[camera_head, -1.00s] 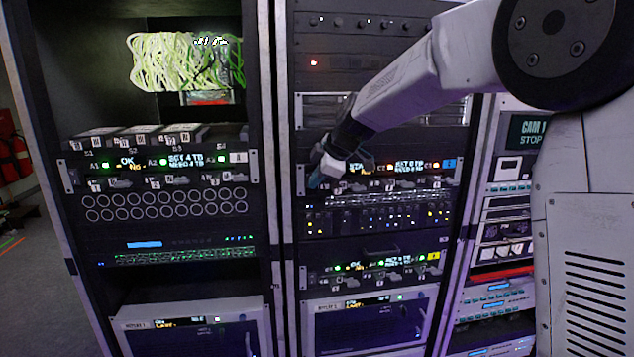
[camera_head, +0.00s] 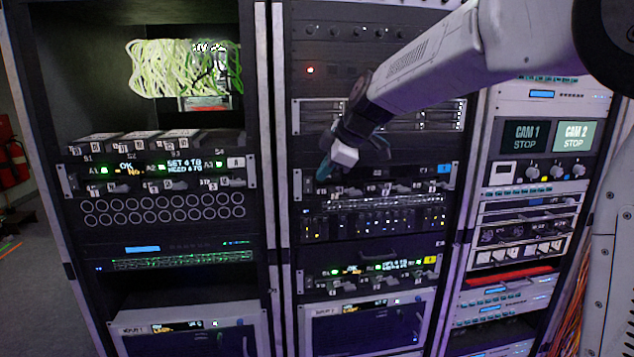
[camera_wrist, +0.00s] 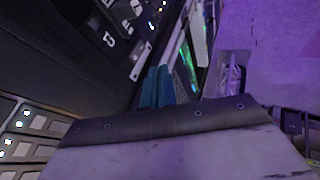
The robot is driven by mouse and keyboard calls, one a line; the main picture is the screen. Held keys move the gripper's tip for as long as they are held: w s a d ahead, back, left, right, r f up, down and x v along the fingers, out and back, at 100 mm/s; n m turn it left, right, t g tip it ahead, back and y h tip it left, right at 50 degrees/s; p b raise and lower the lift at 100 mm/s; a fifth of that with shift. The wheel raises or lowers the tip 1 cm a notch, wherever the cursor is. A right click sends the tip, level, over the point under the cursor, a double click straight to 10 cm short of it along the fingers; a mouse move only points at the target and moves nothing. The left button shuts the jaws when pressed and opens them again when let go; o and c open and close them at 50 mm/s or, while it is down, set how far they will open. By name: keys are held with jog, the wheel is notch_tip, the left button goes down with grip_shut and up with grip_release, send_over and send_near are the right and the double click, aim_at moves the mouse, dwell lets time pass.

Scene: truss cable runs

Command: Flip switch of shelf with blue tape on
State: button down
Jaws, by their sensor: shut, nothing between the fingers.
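The shelf unit with the blue tape (camera_head: 444,169) is in the middle rack, with a row of small switches with white tags along its lower front. My gripper (camera_head: 323,172) is in front of this unit's left part, with its teal fingertips close to the panel. My wrist hides much of the unit's display. In the wrist view my gripper's two teal fingers (camera_wrist: 157,86) lie together, shut and empty. I cannot tell whether they touch a switch, nor how each switch is set.
A similar unit with yellow tape (camera_head: 430,260) sits lower in the middle rack. Another unit with a white tag (camera_head: 235,162) is in the left rack. A patch panel (camera_head: 375,222) lies just below the blue-tape unit. The right rack holds CAM 1 and CAM 2 screens (camera_head: 525,137).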

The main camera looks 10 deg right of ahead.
jog(key=v, duration=0.5)
jog(key=shift+w, duration=0.1)
jog(key=s+d+f+m+g+h, duration=0.1)
jog(key=s+f+m, duration=0.3)
jog(key=s, duration=0.9)
jog(key=s+d+f+m+g+h, duration=0.1)
jog(key=s+f+m, duration=0.4)
jog(key=s, duration=0.8)
jog(key=s+d+f+m+g+h, duration=0.2)
jog(key=s+m, duration=0.5)
jog(key=s, duration=0.6)
notch_tip(320, 180, down, 3)
jog(key=d+g, duration=0.1)
jog(key=d, duration=0.1)
jog(key=shift+s+d, duration=0.3)
jog(key=shift+d, duration=0.05)
jog(key=shift+f, duration=0.15)
